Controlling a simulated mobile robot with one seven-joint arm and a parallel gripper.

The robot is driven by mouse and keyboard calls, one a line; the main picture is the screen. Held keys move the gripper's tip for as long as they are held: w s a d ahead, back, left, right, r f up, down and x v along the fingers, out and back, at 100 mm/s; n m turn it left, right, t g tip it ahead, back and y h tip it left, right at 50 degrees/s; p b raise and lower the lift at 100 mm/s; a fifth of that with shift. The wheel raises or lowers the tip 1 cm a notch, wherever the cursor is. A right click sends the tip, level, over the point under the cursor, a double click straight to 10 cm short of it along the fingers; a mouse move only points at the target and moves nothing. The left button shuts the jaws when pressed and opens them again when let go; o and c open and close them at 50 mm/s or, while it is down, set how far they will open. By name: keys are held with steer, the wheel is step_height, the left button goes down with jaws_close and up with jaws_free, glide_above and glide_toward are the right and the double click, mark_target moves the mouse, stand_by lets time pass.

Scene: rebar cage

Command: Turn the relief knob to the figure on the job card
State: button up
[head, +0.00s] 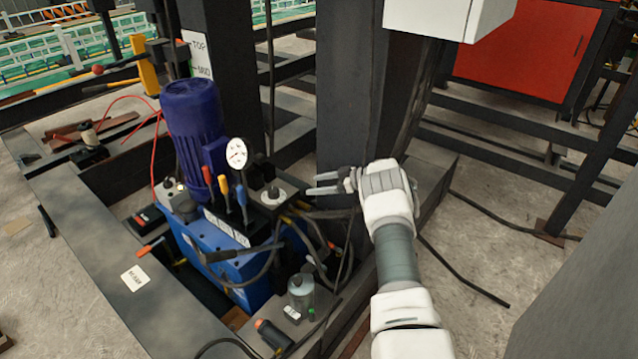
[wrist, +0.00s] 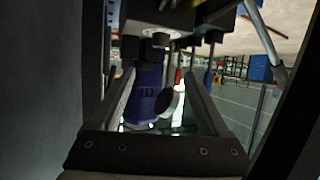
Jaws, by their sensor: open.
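The relief knob (head: 272,192) looks like a small black knob on a white dial, on the valve block of the blue hydraulic unit. In the wrist view, it seems to be the dark knob (wrist: 160,40) below a pale disc, just beyond the fingertips. Its setting is too small to read. A white card (head: 134,278) lies on the dark beam at left; its print is not clearly legible. My gripper (head: 312,184) is open and empty, to the right of the knob and pointing left at it, apart from it. The wrist view shows both fingers (wrist: 160,72) spread.
A pressure gauge (head: 237,153), coloured-handled levers (head: 232,188) and a blue motor (head: 193,120) stand left of the knob. Dark hoses (head: 270,262) loop in front. A thick dark column (head: 350,110) rises behind my gripper. A grey canister (head: 300,290) stands below.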

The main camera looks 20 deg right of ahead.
mark_target(274, 190)
steer(key=shift+w, duration=0.1)
steer(key=w+a+r+m+t+h+b, duration=0.2)
steer(key=a+r+m+t+h+b, duration=0.1)
steer(key=m+t+b, duration=0.15)
steer(key=s+a+f+m+h+b, duration=0.3)
steer(key=s+a+h, duration=0.2)
steer(key=s+a, duration=0.25)
steer(key=shift+t, duration=0.25)
steer(key=b+x, duration=0.1)
steer(key=x, duration=0.3)
steer(key=b+x, duration=0.2)
steer(key=x, duration=0.3)
steer(key=b+x, duration=0.1)
steer(key=x, duration=0.4)
steer(key=shift+w+d+f, duration=0.15)
steer(key=shift+d+f, duration=0.1)
steer(key=shift+f, duration=0.15)
steer(key=shift+b+x, duration=0.45)
steer(key=shift+x, duration=0.65)
steer(key=shift+r, duration=0.1)
jaws_close()
